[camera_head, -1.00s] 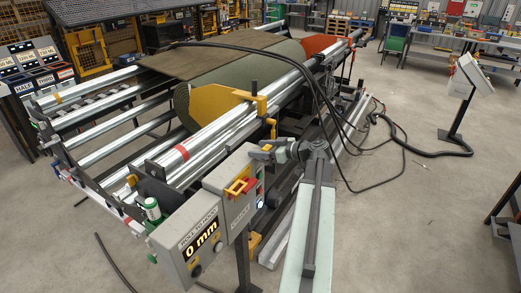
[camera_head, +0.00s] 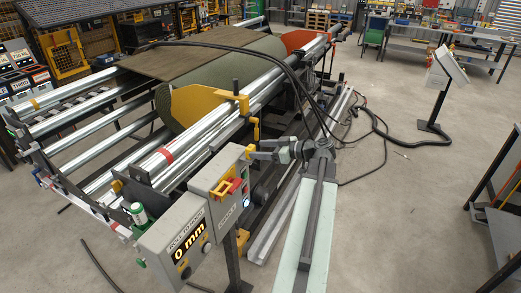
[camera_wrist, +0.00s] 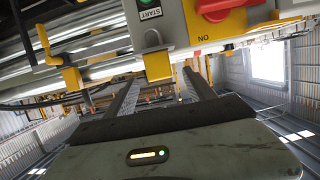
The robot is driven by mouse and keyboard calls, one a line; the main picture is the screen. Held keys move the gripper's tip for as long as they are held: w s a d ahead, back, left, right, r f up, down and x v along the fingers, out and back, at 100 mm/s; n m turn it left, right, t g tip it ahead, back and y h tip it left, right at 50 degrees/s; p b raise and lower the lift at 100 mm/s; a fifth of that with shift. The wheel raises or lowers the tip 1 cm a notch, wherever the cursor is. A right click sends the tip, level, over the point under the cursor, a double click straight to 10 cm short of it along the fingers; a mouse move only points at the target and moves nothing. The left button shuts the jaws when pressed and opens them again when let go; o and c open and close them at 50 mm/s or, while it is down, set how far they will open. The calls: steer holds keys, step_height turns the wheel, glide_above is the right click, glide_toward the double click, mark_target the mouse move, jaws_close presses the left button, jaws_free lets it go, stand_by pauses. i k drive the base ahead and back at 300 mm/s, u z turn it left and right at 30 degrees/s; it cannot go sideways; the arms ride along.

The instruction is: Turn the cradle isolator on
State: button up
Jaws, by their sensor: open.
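The cradle isolator (camera_head: 231,188) is a red handle on a yellow plate, on the front of a grey control box (camera_head: 208,184). In the wrist view the red handle (camera_wrist: 222,8) is at the top, cut off by the frame edge, with an upside-down ON label beside it. My gripper (camera_head: 253,153) is at the upper right edge of the box. In the wrist view its two fingers (camera_wrist: 162,88) are apart with nothing held between them, below the box's edge in the picture. I cannot tell whether a finger touches the box. The handle's exact position is unclear.
A green START button (camera_wrist: 148,3) is beside the isolator. A display box (camera_head: 180,243) reading 0 mm adjoins the control box. The roller cradle (camera_head: 130,165) with a turf roll (camera_head: 210,100) stands behind. Black hoses (camera_head: 318,100) arch over the right side. Open floor lies right.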

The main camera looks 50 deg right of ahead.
mark_target(237, 182)
steer(key=k, duration=1)
